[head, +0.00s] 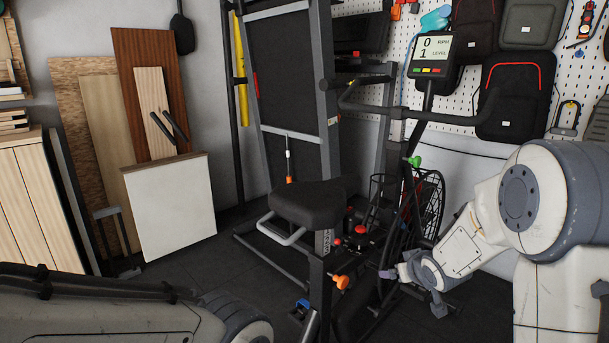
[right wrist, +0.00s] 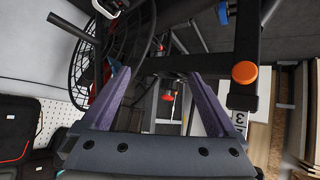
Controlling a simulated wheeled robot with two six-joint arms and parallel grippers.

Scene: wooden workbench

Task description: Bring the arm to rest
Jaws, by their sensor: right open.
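My right arm (head: 462,247) comes in from the right in the head view and reaches down toward the exercise bike. Its gripper (head: 389,273) is beside the lower part of the bike, near the wheel cage. In the right wrist view the two purple fingers of the gripper (right wrist: 160,76) stand wide apart, with nothing held between them. Bike frame parts show beyond the fingers; I cannot tell how close they are. My left arm (head: 130,310) lies across the lower left of the head view, and its gripper is out of view.
The bike has a black seat (head: 308,203), a console (head: 431,55) and an orange knob (head: 341,282), also in the wrist view (right wrist: 245,72). The wheel cage (right wrist: 112,45) is close to the right gripper. Boards (head: 170,205) lean at left. Dark floor (head: 195,260) is clear between.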

